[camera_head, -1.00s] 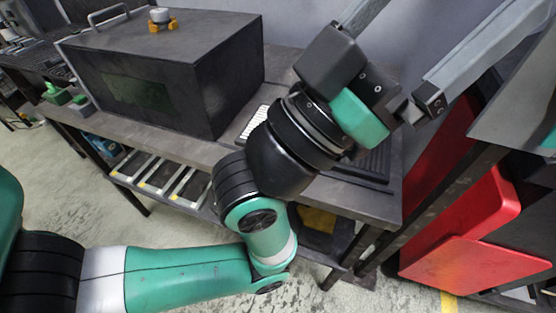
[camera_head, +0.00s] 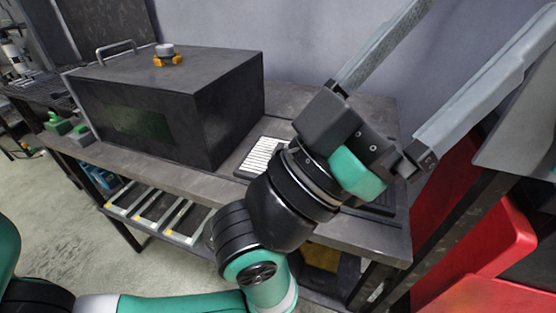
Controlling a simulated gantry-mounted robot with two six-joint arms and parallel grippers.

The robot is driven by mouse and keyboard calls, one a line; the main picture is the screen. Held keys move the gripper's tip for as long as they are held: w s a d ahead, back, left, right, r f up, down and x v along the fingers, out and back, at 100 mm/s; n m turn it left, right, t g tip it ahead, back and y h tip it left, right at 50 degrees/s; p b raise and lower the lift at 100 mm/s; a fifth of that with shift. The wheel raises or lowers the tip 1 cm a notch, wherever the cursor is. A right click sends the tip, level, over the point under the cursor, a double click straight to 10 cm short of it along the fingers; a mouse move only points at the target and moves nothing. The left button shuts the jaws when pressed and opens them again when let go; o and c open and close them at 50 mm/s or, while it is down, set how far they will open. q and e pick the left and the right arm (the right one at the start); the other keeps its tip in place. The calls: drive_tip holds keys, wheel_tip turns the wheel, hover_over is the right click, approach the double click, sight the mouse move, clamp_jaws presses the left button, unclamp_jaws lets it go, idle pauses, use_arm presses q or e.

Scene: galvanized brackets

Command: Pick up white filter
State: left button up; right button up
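A white ribbed rectangular piece (camera_head: 261,156), which looks like the white filter, lies on the grey workbench (camera_head: 165,163) just right of the dark box. Its right end is close to or partly behind my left arm's wrist. My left gripper (camera_head: 486,14) is in the camera_head view with its two long grey fingers spread wide apart. It is open, with nothing between the fingers, and points up and right, away from the white piece. The ends of its fingers reach the picture's top right. My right gripper is not in view.
A large dark metal box (camera_head: 150,100) stands on the bench, with a white and orange part (camera_head: 167,55) on top. Green parts (camera_head: 68,126) sit at the left. Trays (camera_head: 158,212) lie on the lower shelf. Red panels (camera_head: 500,245) stand at the right.

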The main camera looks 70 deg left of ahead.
use_arm(q)
drive_tip(key=c, duration=0.5)
